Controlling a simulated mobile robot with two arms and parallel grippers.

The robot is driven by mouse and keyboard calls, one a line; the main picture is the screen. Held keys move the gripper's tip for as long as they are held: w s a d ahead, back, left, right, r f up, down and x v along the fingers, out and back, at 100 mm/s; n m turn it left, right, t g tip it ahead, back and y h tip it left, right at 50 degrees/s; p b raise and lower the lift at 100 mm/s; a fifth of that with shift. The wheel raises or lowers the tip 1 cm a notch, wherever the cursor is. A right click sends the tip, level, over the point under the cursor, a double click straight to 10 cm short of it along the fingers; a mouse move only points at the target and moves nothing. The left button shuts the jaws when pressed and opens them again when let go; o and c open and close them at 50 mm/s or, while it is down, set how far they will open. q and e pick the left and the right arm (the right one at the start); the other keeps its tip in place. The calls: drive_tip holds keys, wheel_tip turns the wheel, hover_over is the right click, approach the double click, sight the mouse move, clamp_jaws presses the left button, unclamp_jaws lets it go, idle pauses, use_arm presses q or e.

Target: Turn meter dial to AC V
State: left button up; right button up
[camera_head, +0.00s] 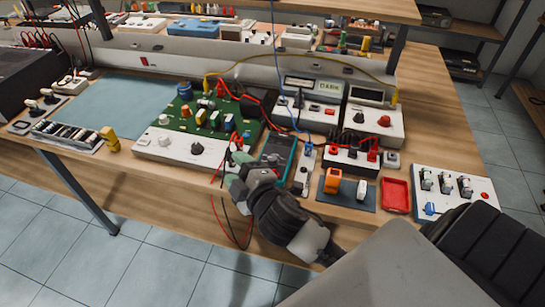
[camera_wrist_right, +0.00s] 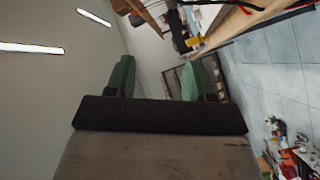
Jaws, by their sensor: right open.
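A handheld meter with a teal case and dark face (camera_head: 283,147) lies on the bench, right of the green circuit board. Its dial cannot be made out, and my right gripper covers part of its lower left side. My right gripper (camera_head: 237,167) is in front of the meter's left edge, with pale green fingertips; touching or apart cannot be told. In the right wrist view the gripper (camera_wrist_right: 157,80) has its two green fingers spread wide with nothing between them. My left gripper is not in view.
A green circuit board with a white knob panel (camera_head: 172,146) stands left of the meter. A white panel with a dark knob (camera_head: 302,180), an orange clamp piece (camera_head: 332,180) and a red tray (camera_head: 396,195) are to its right. Red and black cables hang over the front edge beside my gripper.

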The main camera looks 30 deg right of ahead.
drive_tip(key=w+a+r+n+t+y, duration=0.1)
drive_tip(key=w+a+r+n+y, duration=0.1)
drive_tip(key=a+r+n+y, duration=0.35)
drive_tip(key=w+a+r+n+y, duration=0.1)
drive_tip(key=a+r+n+y, duration=0.15)
drive_tip(key=n+y, duration=0.55)
drive_tip(key=n+g+h, duration=1.4)
drive_tip(key=n+g, duration=0.4)
drive_tip(key=n, duration=1.1)
approach(273, 157)
wheel_tip(273, 157, down, 9)
drive_tip(key=shift+w+a+f+p, duration=0.1)
drive_tip(key=shift+f+p, duration=0.1)
drive_tip(key=shift+p, duration=0.45)
